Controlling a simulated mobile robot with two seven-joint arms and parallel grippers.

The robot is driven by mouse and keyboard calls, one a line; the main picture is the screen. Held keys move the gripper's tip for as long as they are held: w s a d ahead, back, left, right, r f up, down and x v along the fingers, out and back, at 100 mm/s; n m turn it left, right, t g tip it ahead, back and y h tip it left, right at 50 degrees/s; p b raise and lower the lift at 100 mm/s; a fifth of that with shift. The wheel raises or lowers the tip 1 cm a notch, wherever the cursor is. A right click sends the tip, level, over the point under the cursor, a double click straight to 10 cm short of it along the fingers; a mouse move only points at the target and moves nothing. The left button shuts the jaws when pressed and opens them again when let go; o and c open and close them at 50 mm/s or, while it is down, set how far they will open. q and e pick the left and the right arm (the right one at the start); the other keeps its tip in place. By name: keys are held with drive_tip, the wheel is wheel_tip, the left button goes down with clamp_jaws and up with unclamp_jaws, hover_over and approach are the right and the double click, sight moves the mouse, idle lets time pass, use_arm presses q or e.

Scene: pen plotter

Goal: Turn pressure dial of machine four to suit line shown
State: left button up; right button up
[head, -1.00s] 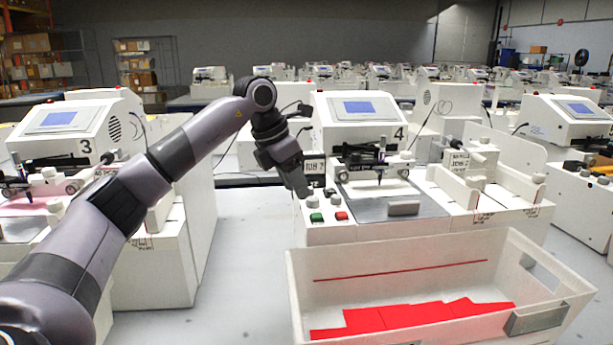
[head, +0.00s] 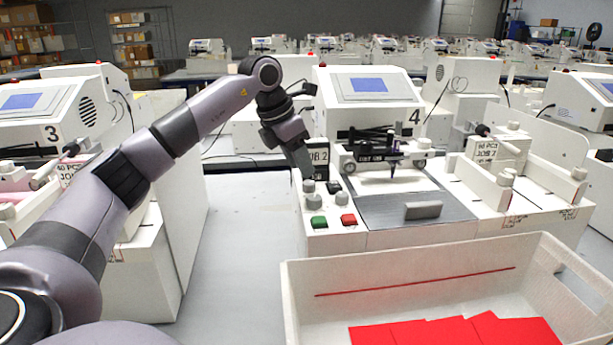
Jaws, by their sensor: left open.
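Machine four (head: 368,112) is a white plotter with a blue screen and a "4" on its front. Its pen (head: 395,160) hangs over a pale sheet; any line on the sheet is too small to make out. Grey knobs (head: 314,201) stand on its left front panel, behind a green button (head: 319,222) and a red button (head: 348,220). I cannot tell which knob is the pressure dial. My left gripper (head: 308,176) is open and points down just above and behind these knobs; its fingertips are small, and contact cannot be told. My right gripper is out of view.
A white bin (head: 415,262) with red sheets and a red line on its inner wall stands in front of machine four. Machine three (head: 30,115) is at left, partly behind my left arm. Bare table (head: 240,240) lies between the machines. Another machine stands at right.

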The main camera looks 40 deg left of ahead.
sight(309, 182)
use_arm(q)
drive_tip(key=x, duration=0.5)
drive_tip(key=shift+c, duration=0.2)
drive_tip(key=c, duration=0.7)
